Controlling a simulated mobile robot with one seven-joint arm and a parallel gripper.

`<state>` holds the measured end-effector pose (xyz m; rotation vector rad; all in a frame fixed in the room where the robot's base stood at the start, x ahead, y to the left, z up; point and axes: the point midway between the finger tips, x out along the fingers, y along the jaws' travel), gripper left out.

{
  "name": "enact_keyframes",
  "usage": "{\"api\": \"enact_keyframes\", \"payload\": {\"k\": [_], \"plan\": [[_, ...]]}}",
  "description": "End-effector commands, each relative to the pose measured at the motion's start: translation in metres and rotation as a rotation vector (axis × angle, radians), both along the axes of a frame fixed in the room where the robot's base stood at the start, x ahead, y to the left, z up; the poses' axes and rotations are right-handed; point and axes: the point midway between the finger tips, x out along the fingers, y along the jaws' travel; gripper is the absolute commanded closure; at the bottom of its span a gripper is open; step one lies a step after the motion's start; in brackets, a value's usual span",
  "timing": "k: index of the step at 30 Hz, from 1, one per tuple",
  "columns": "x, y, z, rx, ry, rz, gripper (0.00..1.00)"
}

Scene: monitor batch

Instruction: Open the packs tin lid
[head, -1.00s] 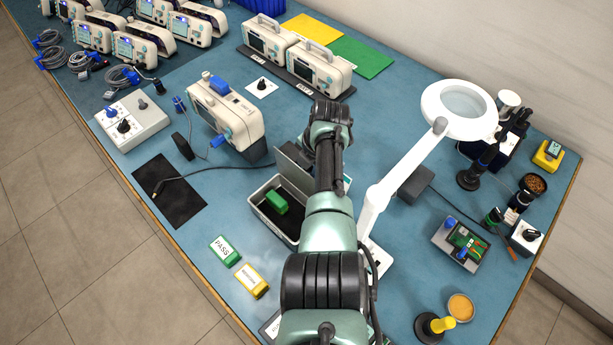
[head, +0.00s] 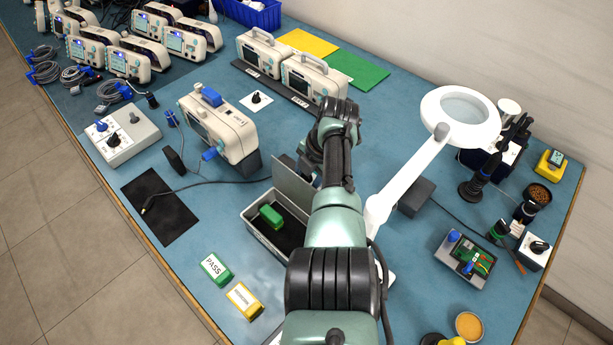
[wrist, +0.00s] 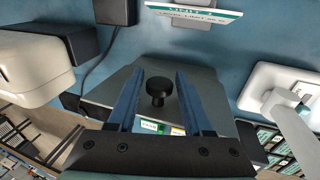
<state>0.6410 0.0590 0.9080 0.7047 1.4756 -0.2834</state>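The packs tin (head: 254,232) is a grey open-topped box with a dark inside, left of my arm in the head view. A green pack (head: 271,216) lies in it. Its grey lid (head: 293,184) stands raised along the far side. In the wrist view the lid (wrist: 209,98) shows with a black knob (wrist: 158,91). My gripper (wrist: 161,80) is open, with its two blue fingers on either side of the knob and gaps visible between. In the head view my arm hides the gripper and the tin's right part.
A white magnifier lamp (head: 400,178) stands close right of my arm. A cream monitor (head: 218,127) with a cable stands behind the tin. Green PASS (head: 215,268) and yellow (head: 244,299) blocks lie in front. A black mat (head: 159,206) lies left.

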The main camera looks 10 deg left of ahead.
Motion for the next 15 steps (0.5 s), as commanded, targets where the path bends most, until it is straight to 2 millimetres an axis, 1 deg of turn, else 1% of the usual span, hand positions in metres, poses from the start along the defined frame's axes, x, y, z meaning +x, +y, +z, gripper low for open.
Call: {"api": "enact_keyframes", "payload": {"k": [1,2,11,15], "plan": [[-0.0001,0.0000,-0.0001,0.000,0.000,0.000,0.39],[0.0000,0.0000,0.0000,0.000,0.000,0.000,0.34],[0.0002,0.0000,0.0011,0.001,-0.001,0.001,0.34],[0.0001,-0.0016,0.0090,0.000,-0.003,0.000,0.34]]}}
